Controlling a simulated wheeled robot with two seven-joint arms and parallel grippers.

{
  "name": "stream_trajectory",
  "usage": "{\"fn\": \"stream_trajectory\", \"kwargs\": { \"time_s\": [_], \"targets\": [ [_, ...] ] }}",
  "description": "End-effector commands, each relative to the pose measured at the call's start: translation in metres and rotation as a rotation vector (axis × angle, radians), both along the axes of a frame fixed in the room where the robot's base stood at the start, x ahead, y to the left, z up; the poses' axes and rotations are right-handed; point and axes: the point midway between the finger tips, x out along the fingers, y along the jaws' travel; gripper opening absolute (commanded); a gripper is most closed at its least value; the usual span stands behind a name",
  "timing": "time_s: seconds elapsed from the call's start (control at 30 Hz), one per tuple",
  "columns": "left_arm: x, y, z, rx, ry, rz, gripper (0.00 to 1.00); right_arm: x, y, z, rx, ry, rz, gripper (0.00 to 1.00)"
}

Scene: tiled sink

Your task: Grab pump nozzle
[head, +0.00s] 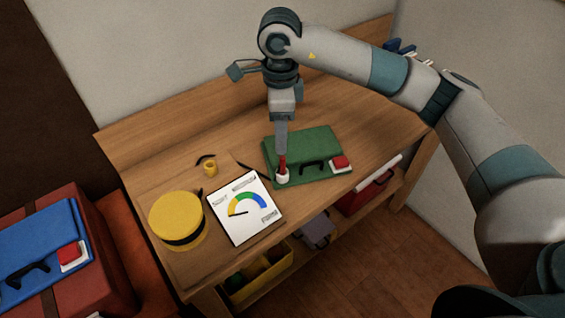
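My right gripper (281,150) points straight down over the wooden bench, at the left edge of a flat green case (325,150). Its fingers show edge-on, so I cannot tell how far apart they are. Just below the fingertips is a small upright red piece (282,163) above a short white cylinder (282,178). The fingertips look very close to or touching the red piece; whether they hold it is unclear. I cannot tell for sure that this is the pump nozzle. My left gripper is not in view.
A blue case (38,242) lies on a red box. No tiled sink shows.

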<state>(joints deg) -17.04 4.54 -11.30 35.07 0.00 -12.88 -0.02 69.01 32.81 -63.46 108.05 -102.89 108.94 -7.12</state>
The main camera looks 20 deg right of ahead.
Motion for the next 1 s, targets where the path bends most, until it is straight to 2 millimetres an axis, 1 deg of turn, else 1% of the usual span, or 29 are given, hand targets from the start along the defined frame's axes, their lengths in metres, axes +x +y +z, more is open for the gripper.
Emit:
{"fn": "stream_trajectory", "kwargs": {
  "time_s": [0.03,0.2,0.3,0.43,0.77,0.87,1.0],
  "targets": [
    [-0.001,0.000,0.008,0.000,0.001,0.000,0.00,-0.001,0.000,-0.007,-0.002,0.006,0.000,0.35],
    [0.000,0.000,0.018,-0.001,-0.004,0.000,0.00,-0.001,0.000,-0.033,0.000,0.003,0.000,0.35],
    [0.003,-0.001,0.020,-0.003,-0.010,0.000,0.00,-0.001,0.000,-0.043,0.000,0.003,0.001,0.35],
    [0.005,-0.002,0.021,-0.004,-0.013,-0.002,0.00,0.000,0.000,-0.048,0.000,0.000,0.001,0.35],
    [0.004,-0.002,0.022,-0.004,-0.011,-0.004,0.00,0.000,0.000,-0.049,-0.001,0.000,0.001,0.35],
    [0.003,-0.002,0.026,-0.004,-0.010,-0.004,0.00,0.000,-0.001,-0.052,-0.001,0.003,0.000,0.35],
    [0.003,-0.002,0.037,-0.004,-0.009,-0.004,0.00,-0.001,-0.003,-0.062,-0.001,0.003,0.000,0.35]
  ]
}}
